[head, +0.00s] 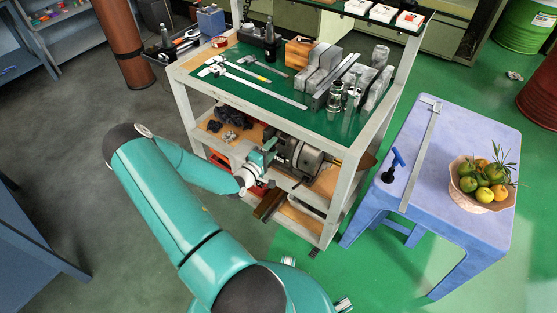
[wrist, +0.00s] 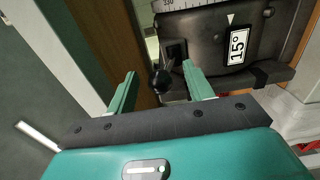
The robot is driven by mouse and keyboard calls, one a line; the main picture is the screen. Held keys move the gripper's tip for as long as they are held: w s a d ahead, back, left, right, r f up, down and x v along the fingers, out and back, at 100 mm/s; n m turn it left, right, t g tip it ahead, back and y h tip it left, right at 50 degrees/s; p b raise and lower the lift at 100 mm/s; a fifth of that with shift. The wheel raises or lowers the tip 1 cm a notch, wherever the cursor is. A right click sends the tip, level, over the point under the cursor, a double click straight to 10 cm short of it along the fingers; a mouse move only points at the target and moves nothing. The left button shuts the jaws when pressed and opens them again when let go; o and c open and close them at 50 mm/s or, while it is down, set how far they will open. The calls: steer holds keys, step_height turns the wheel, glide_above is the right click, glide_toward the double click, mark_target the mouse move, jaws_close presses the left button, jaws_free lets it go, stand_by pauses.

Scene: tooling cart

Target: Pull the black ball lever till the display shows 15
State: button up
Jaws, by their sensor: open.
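The black ball lever (wrist: 160,81) shows in the wrist view, its ball on a short stem below a dark slot in a black housing. My gripper (wrist: 157,69) is open, with one green finger to each side of the ball. The ball sits nearer the right finger; I cannot tell whether they touch. In the head view my gripper (head: 262,158) is at the grey machine (head: 304,157) on the cart's middle shelf; the lever is hidden there.
The cart (head: 185,105) has a green top with calipers and metal blocks, and its posts stand close to my arm. A white scale (wrist: 178,4) marked 330 runs above the housing. A blue table (head: 410,150) with a fruit bowl (head: 478,205) stands to the right.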

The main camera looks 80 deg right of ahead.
steer(key=shift+v, duration=3.45)
steer(key=w+a+r+m+t+y, duration=0.1)
steer(key=w+a+r+m+y, duration=0.1)
steer(key=w+a+r+y, duration=0.55)
steer(key=w+a+r+m+t+y, duration=0.1)
steer(key=w+a+r+y, duration=0.1)
steer(key=w+a+r, duration=0.9)
steer(key=s+a+r+n+t+y, duration=0.1)
steer(key=a+r+n+t+y, duration=0.1)
steer(key=a+r, duration=0.4)
steer(key=s+a+r+n+t+y, duration=0.1)
steer(key=a+r+t, duration=0.4)
steer(key=a, duration=1)
steer(key=s+a+r+n+t+y, duration=0.1)
steer(key=a+r+n+t+y, duration=0.2)
steer(key=a+r, duration=0.4)
steer(key=a+n+y, duration=0.1)
steer(key=a, duration=0.2)
steer(key=shift+s+a+n+t, duration=0.2)
steer(key=shift+s+n+t, duration=0.05)
steer(key=shift+n+t, duration=0.05)
steer(key=c, duration=0.3)
steer(key=shift+d, duration=0.1)
steer(key=shift+c, duration=0.2)
